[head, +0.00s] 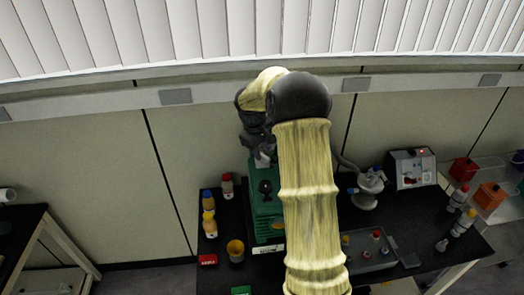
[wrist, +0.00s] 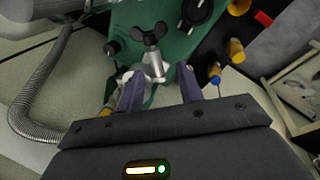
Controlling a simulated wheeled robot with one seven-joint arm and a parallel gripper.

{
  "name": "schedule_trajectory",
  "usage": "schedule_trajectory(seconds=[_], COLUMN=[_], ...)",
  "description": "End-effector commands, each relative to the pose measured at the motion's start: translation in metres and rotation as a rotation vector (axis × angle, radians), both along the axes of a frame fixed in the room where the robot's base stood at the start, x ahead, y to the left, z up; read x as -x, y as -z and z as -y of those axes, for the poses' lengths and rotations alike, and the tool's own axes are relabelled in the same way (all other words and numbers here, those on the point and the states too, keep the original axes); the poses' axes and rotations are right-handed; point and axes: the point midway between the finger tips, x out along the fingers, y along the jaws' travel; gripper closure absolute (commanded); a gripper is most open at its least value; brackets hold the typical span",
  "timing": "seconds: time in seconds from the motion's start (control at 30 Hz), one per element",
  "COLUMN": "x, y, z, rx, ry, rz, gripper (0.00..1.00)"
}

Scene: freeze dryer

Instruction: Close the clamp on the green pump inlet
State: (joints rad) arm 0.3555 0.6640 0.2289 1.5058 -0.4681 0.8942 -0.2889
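The green pump (wrist: 172,18) fills the top middle of the wrist view, and it stands on the dark bench in the head view (head: 266,208). A silver clamp (wrist: 152,68) with a black wing nut (wrist: 152,35) sits at the pump's inlet. Whether the clamp is open or closed cannot be told. My gripper (wrist: 160,82) is open, with its two purple fingers apart. The clamp shows between and just beyond the fingertips, with no clear contact. In the head view my arm hides most of the gripper and clamp.
A ribbed metal hose (wrist: 38,112) curves down the left of the wrist view. A grey instrument (head: 411,169) and a low tray (head: 367,256) are on the right of the bench.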

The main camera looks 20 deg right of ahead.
Motion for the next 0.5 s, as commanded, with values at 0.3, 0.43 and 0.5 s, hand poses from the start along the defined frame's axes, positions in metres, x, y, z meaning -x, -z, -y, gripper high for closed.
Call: schedule_trajectory(seconds=[0.3, 0.43, 0.5], x=[-0.001, -0.003, -0.003], y=[0.027, 0.027, 0.027], z=[0.012, 0.008, 0.006], rx=[0.001, 0.001, 0.001], ry=[0.009, 0.002, -0.001], rz=[0.000, 0.001, 0.000], gripper=[0.63, 0.63, 0.63])
